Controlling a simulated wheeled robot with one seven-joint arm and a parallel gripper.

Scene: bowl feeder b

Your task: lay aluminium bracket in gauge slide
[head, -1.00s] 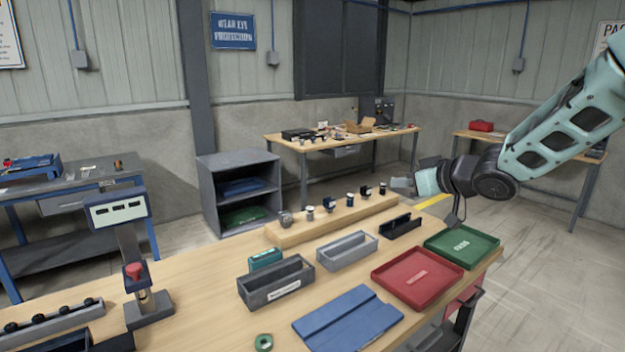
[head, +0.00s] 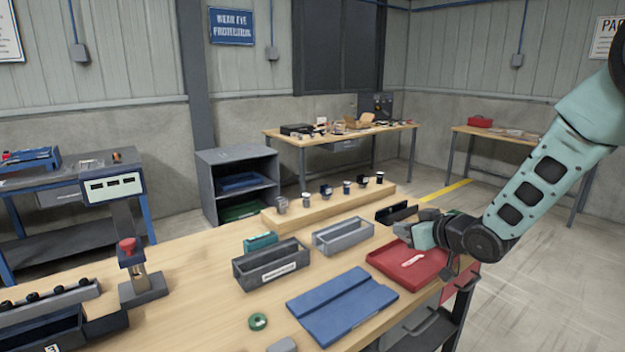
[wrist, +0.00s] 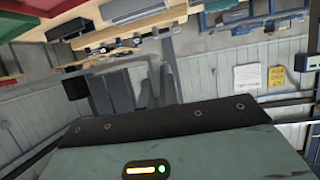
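My gripper (head: 408,229) is above the back edge of the red tray at the table's right end. Its dark fingers show in the wrist view (wrist: 148,92) with a gap between them, and I see nothing held. No part is clearly recognisable as the aluminium bracket. A small grey piece (head: 282,345) is cut off by the bottom edge of the head view; I cannot tell what it is. A blue plate with a lengthwise channel (head: 342,305) lies at the table's front; I cannot tell whether it is the gauge slide.
The red tray (head: 385,264) lies below my gripper; my arm hides the green tray. Dark (head: 242,273) and light grey (head: 343,237) bins stand mid-table. Behind them is a wooden rack (head: 335,206) with several small parts. A display post (head: 113,188) stands left.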

